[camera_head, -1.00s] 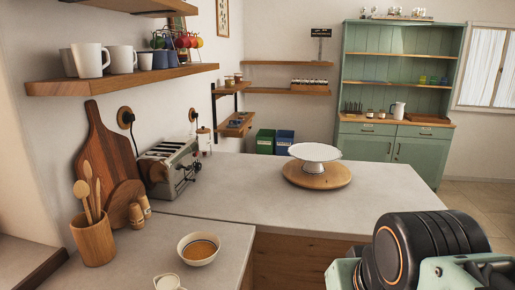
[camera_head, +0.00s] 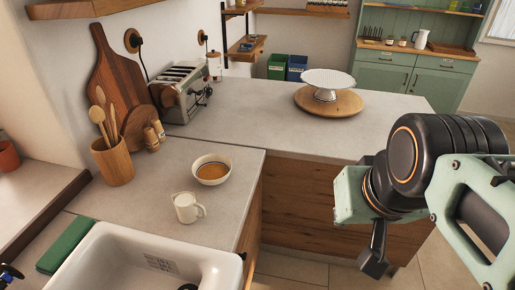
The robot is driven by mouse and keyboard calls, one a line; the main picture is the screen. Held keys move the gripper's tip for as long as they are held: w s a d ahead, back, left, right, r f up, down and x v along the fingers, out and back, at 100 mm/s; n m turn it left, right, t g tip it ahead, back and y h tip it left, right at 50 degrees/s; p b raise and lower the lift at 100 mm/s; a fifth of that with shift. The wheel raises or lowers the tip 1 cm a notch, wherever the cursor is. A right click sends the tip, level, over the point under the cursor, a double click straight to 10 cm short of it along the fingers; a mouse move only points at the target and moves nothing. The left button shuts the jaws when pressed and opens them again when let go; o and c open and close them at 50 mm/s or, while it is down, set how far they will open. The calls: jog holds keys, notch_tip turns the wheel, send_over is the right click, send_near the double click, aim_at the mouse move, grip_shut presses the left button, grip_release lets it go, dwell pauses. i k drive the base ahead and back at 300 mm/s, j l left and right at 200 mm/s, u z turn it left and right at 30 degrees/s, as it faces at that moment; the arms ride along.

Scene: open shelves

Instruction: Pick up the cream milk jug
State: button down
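The cream milk jug (camera_head: 186,208) stands upright on the grey counter, just behind the white sink and in front of a bowl. It is small, with its handle on the right side. My gripper (camera_head: 374,264) hangs at the right of the view, well to the right of the jug and apart from it, over the floor in front of the wooden cabinet. Only part of its fingers shows, so its opening cannot be made out. Nothing is seen held in it.
A bowl with brown contents (camera_head: 212,170) stands close behind the jug. The white sink (camera_head: 95,250) and a green sponge-like block (camera_head: 64,244) are in front. A utensil pot (camera_head: 113,163), toaster (camera_head: 184,96) and white cake stand (camera_head: 327,80) are farther back.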

aim_at(185, 204)
jog(key=j+u, duration=0.1)
jog(key=u, duration=1.05)
